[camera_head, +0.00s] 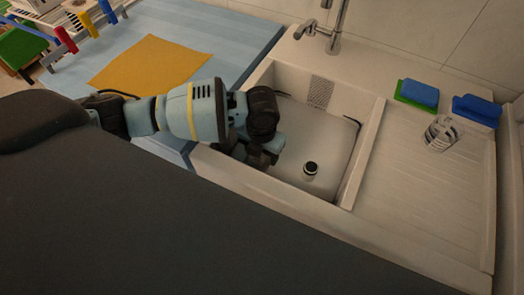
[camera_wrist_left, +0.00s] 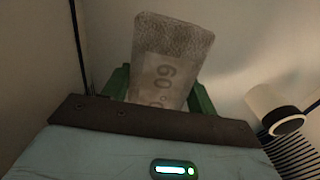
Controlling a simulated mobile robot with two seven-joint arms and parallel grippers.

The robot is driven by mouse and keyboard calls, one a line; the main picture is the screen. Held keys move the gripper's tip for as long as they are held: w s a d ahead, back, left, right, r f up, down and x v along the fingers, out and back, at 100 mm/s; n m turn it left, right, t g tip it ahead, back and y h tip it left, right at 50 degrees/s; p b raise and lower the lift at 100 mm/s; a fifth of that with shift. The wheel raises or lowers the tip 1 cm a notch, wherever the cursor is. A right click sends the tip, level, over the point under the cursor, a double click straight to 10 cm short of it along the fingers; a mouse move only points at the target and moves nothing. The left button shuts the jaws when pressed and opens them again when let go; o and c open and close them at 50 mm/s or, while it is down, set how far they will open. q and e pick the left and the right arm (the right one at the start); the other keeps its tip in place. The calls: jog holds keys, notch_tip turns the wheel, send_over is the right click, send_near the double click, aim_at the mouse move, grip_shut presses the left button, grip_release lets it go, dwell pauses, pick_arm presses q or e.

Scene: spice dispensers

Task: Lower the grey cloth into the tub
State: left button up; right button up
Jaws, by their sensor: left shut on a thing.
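My left gripper (camera_head: 264,158) is over the left part of the sink, angled down. In the left wrist view its green fingers (camera_wrist_left: 160,88) are shut on the grey cloth (camera_wrist_left: 172,48), a textured piece with a pale patch printed "60". I cannot make out the cloth in the head view, where the gripper hides that spot. The tub (camera_head: 325,135) appears as a pale grey container with dark handles inside the sink. Whether the cloth touches the tub cannot be told. My right gripper is not in view.
A small white cylinder with a black top (camera_head: 310,170) stands right of the gripper; it also shows in the left wrist view (camera_wrist_left: 275,108). The sink rim (camera_head: 270,190) surrounds the tub. A tap (camera_head: 333,40) rises behind. A glass (camera_head: 440,133) and sponges (camera_head: 419,94) are at right.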

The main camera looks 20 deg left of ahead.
pick_arm(q)
jog(key=o, duration=1)
jog(key=shift+c, duration=0.2)
jog(key=shift+o, duration=0.7)
notch_tip(320, 180, up, 8)
jog(key=shift+f+p, duration=0.1)
jog(key=shift+p, duration=0.25)
